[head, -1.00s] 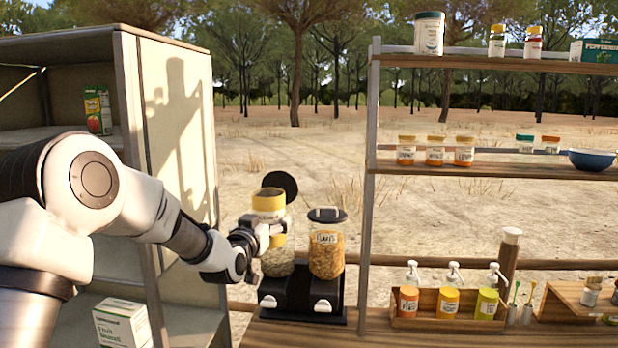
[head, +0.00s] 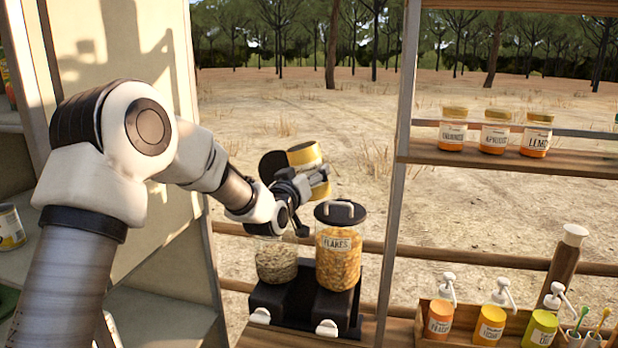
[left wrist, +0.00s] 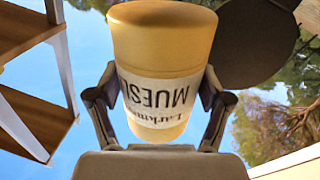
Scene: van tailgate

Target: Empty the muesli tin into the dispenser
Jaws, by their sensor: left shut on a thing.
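My left gripper (head: 313,180) is shut on the yellow muesli tin (head: 305,155), holding it tilted above the dispenser's left jar (head: 276,262). In the left wrist view the gripper (left wrist: 161,92) clasps the tin (left wrist: 163,45) on both sides, and its MUESLI label appears upside down. The left jar is clear and partly filled with pale flakes; its round black lid (head: 270,165) stands open behind the gripper. The arm hides part of the jar's top, and I cannot see whether anything is falling. The right jar (head: 338,258), labelled FLAKES, has its lid on. My right gripper is out of view.
The dispenser's black base (head: 292,296) stands on a wooden ledge. A shelf post (head: 398,160) rises to its right, with a rack of pump bottles (head: 490,325) beyond. Orange-filled jars (head: 495,135) line the shelf above. A tall cabinet (head: 140,60) stands at the left.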

